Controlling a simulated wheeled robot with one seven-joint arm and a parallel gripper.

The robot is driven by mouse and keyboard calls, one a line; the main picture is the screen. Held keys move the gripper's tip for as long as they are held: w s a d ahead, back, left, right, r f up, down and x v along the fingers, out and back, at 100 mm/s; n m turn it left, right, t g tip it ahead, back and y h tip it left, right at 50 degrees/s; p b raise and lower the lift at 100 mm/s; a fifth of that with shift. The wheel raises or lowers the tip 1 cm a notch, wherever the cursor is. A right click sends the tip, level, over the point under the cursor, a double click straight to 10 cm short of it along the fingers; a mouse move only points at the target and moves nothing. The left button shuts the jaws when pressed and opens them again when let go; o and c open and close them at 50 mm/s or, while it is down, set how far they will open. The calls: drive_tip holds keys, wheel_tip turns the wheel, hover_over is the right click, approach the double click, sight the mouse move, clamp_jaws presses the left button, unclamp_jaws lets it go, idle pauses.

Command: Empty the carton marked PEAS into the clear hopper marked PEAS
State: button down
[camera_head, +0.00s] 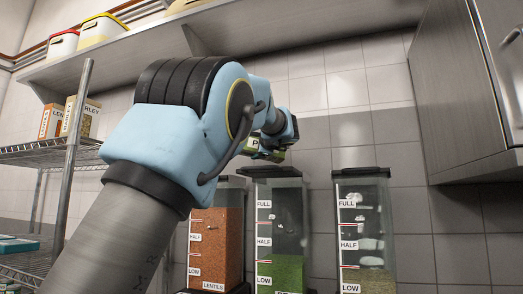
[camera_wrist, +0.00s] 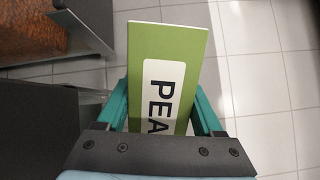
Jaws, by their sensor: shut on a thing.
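A green carton (camera_wrist: 170,45) with a white label reading "PEA", the rest hidden, is gripped between the teal fingers of my gripper (camera_wrist: 161,105). In the head view, my gripper (camera_head: 280,148) holds the carton (camera_head: 254,146) just above the middle clear hopper (camera_head: 290,228), in front of the wall tiles. That hopper holds green peas up to between its LOW and HALF lines; its bottom label is mostly cut off. Its dark top (camera_head: 270,172) is seen edge-on, so I cannot tell whether it is open. No peas are seen falling.
A hopper of orange lentils (camera_head: 217,245) stands left of the middle one, and a hopper with a low beige fill (camera_head: 368,235) stands right. A cabinet (camera_head: 465,90) hangs at the right. A wire rack (camera_head: 50,152) with cartons is at the left, under a long shelf (camera_head: 250,48).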

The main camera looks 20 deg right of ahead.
drive_tip(key=shift+w+f+b, duration=0.1)
drive_tip(key=shift+f+b, duration=0.05)
drive_tip(key=shift+b, duration=0.7)
drive_tip(key=shift+a, duration=0.1)
drive_tip(key=shift+a+f+n+b, duration=0.25)
drive_tip(key=shift+f+n+b, duration=0.15)
drive_tip(key=shift+n+b, duration=0.5)
drive_tip(key=shift+s+a+f+n, duration=0.1)
drive_tip(key=shift+s+a+n, duration=0.1)
drive_tip(key=shift+s+n, duration=0.3)
drive_tip(key=shift+s+a+n+b, duration=1.2)
drive_tip(key=shift+s+a+b, duration=6.05)
drive_tip(key=shift+s+a, duration=3.05)
drive_tip(key=s+f+n+g+h+b, duration=0.1)
drive_tip(key=s+f+n+g+b, duration=0.1)
drive_tip(key=s+f+n+b, duration=0.3)
drive_tip(key=d+n+b, duration=0.1)
drive_tip(key=n+b, duration=0.1)
drive_tip(key=shift+b, duration=0.35)
